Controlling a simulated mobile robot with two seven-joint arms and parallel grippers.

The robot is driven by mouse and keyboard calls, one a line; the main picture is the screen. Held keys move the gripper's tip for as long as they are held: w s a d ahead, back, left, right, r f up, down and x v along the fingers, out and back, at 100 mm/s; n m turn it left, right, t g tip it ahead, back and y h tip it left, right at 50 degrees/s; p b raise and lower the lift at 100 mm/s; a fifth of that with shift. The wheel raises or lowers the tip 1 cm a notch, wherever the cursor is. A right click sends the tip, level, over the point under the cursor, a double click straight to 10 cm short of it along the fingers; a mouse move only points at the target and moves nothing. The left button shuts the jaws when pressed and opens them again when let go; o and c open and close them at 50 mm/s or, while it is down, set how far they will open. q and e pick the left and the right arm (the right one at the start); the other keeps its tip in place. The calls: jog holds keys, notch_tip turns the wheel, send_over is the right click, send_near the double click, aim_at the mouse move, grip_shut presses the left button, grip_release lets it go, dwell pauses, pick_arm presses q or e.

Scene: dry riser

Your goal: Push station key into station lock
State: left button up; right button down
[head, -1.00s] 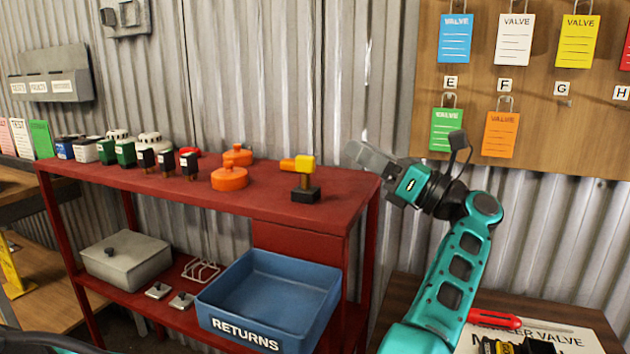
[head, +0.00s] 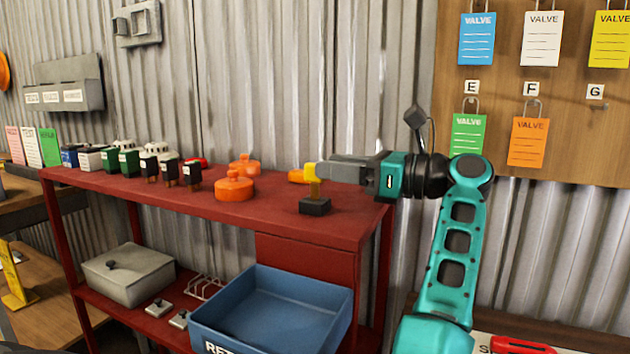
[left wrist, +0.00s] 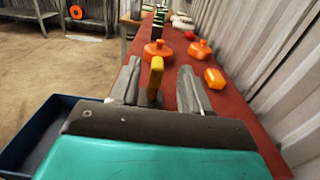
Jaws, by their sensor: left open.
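A yellow-headed piece, which looks like the station key (head: 310,170), stands upright on a small black block (head: 314,206) on the red shelf top. I cannot tell for sure whether that block is the station lock. My left gripper (head: 330,172) reaches in level from the right, with its fingertips at the yellow head. In the left wrist view, the yellow head (left wrist: 156,72) stands between the two parted fingers of the gripper (left wrist: 160,85), apparently not clamped. The piece's lower part is partly hidden there. My right gripper is not in view.
An orange-yellow piece (head: 297,176) lies just behind the yellow head. Orange lidded pots (head: 234,188) and several small dark and green blocks (head: 170,168) stand further left on the red shelf (head: 220,212). A blue bin (head: 270,310) sits below. The corrugated wall is close behind.

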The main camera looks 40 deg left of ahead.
pick_arm(q)
jog(key=x, duration=0.4)
jog(key=shift+s+a+b, duration=0.15)
jog(key=shift+s+b, duration=0.05)
jog(key=shift+b, duration=0.1)
jog(key=shift+c, duration=0.3)
grip_shut()
